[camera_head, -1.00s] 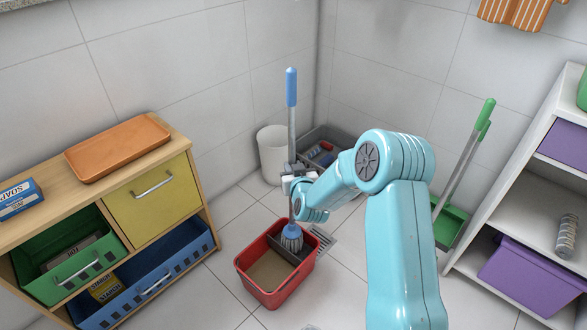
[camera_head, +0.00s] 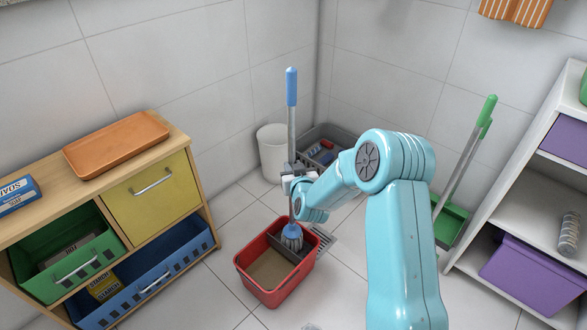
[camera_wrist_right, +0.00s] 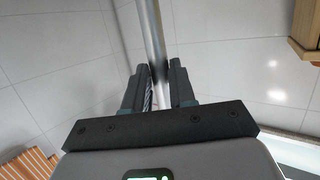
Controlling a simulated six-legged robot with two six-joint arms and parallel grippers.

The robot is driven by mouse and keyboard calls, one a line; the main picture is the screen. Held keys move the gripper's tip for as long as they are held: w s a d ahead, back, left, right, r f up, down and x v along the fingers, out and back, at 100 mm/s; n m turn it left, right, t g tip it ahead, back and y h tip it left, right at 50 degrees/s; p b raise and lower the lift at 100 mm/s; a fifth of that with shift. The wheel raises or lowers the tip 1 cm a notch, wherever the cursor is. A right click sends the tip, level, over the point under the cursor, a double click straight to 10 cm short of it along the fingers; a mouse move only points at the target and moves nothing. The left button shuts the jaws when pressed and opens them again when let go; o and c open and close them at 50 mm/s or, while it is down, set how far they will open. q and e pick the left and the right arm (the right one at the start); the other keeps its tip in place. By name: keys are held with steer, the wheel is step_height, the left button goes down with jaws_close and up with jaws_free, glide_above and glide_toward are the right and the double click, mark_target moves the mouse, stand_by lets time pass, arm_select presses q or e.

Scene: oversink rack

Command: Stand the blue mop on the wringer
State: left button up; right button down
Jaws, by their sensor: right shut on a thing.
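The blue mop (camera_head: 291,90) stands upright, with a blue grip on top, a grey metal pole and a blue-collared head with pale strands. Its head is at the dark wringer (camera_head: 285,254) in the red bucket (camera_head: 272,290); I cannot tell whether it rests on the wringer or hangs just above it. My right gripper (camera_head: 291,172) is shut on the mop's pole, about halfway up. In the right wrist view the pole (camera_wrist_right: 150,30) runs up from between the two dark fingers (camera_wrist_right: 160,85). My left gripper is not in view.
A wooden cabinet with an orange tray (camera_head: 117,145) stands at the left. A white bin (camera_head: 273,153) and a grey crate (camera_head: 335,135) stand behind the mop. A green dustpan (camera_head: 450,222) and a white shelf (camera_head: 530,200) are at the right. Tiled floor is free around the bucket.

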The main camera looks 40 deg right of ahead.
steer(key=c, duration=0.8)
jaws_free()
steer(key=shift+c, duration=0.2)
steer(key=shift+f, duration=0.15)
